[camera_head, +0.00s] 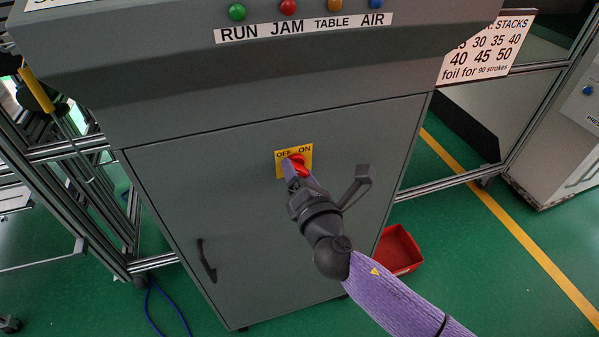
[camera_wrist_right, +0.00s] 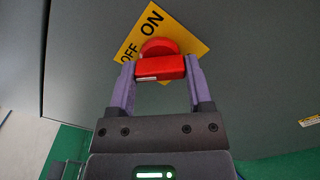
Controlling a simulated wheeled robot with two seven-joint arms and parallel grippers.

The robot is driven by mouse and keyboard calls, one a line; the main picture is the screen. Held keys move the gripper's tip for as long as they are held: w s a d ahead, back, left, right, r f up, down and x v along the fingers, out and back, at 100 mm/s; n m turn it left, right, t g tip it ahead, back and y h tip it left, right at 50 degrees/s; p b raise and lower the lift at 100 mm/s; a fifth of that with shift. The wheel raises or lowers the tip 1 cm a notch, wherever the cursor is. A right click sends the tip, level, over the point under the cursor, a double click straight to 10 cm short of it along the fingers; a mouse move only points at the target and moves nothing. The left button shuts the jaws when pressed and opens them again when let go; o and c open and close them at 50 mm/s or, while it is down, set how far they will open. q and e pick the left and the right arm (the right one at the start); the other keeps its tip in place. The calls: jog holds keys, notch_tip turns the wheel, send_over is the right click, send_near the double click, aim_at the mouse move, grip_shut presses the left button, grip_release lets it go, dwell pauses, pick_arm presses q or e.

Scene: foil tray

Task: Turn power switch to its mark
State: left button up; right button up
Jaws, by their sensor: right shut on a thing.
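The power switch is a red rotary knob (camera_head: 299,161) on a yellow plate (camera_head: 308,149) marked OFF at left and ON at right, on the grey cabinet door. In the right wrist view the red knob (camera_wrist_right: 160,66) shows a raised bar with a short white line at its lower left. The yellow plate (camera_wrist_right: 186,30) looks tilted there, with ON above OFF. My right gripper (camera_head: 297,172) is shut on the knob, with a purple finger at each side of the bar. Which label the knob points to is hard to tell. My left gripper is not in view.
The cabinet (camera_head: 170,190) has a black door handle (camera_head: 205,260) at lower left. Above are labelled coloured lamps (camera_head: 288,7). A red bin (camera_head: 398,250) stands on the green floor behind my right arm. Metal frames (camera_head: 60,150) flank the cabinet.

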jog(key=shift+m, duration=1.3)
jog(key=m, duration=0.2)
jog(key=shift+m, duration=0.3)
jog(key=m, duration=0.3)
jog(key=shift+m, duration=0.3)
jog(key=m, duration=0.4)
jog(key=shift+r+m+p, duration=0.1)
jog(key=shift+m+p, duration=0.2)
jog(key=shift+p, duration=0.05)
jog(key=m+p, duration=0.1)
jog(key=m, duration=0.2)
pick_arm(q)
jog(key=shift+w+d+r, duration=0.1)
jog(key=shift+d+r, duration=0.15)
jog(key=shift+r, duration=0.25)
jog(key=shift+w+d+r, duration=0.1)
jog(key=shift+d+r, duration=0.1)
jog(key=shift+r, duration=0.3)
pick_arm(e)
jog(key=shift+m, duration=0.7)
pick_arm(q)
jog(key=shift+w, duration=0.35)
